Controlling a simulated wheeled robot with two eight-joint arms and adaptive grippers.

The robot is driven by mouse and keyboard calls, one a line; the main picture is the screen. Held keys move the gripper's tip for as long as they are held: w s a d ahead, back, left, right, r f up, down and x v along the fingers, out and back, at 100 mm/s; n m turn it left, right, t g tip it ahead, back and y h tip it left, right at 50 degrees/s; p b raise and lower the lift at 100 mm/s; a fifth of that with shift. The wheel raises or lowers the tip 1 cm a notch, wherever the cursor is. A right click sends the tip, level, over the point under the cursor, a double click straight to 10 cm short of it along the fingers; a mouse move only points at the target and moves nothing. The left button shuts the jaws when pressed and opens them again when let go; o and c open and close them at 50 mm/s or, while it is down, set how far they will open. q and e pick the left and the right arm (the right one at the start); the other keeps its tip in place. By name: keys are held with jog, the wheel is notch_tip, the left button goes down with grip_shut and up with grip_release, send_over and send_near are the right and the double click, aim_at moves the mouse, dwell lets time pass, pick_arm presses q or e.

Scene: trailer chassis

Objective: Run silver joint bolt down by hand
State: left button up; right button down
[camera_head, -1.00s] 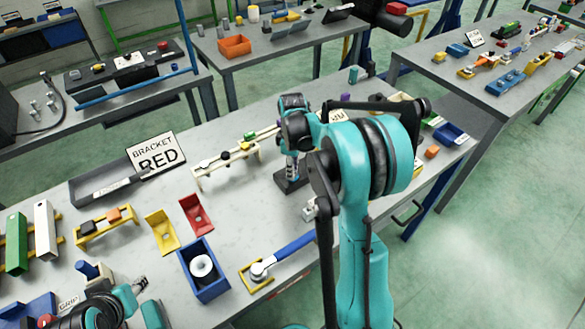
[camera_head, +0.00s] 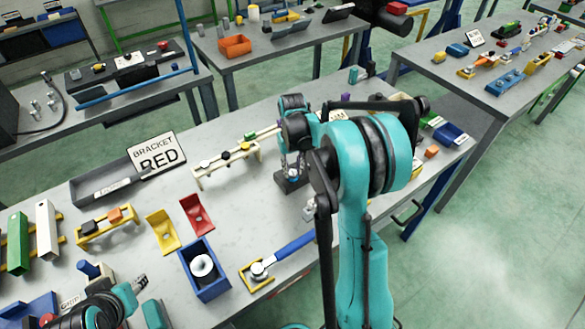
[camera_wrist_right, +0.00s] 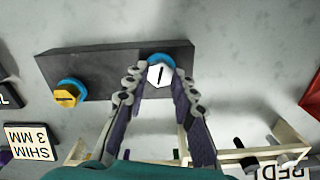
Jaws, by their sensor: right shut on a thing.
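The silver joint bolt (camera_wrist_right: 160,76) has a pale hex head with a dark line across it. In the right wrist view it sits in a blue ring on a dark grey block (camera_wrist_right: 115,68). My right gripper (camera_head: 292,173) points down over this block in the head view. Its two fingers are shut on the bolt head, one on each side. A yellow hex bolt (camera_wrist_right: 66,95) in another blue ring sits near the block's left end. The bolt's shank is hidden. My left gripper (camera_head: 139,282) is at the lower left, and its fingers are too small to read.
A cream rack (camera_head: 227,166) stands left of the block. A red bracket (camera_head: 197,214), a yellow bracket (camera_head: 162,231), a blue box (camera_head: 205,277) and a blue-handled wrench (camera_head: 288,250) lie nearer the front. A SHIM sign (camera_wrist_right: 32,139) shows in the right wrist view.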

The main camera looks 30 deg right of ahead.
jog(key=m, duration=0.7)
jog(key=shift+d, duration=0.1)
jog(key=m, duration=0.6)
jog(key=shift+m, duration=0.3)
jog(key=m, duration=1.3)
jog(key=c, duration=1.2)
grip_release()
jog(key=shift+r, duration=0.1)
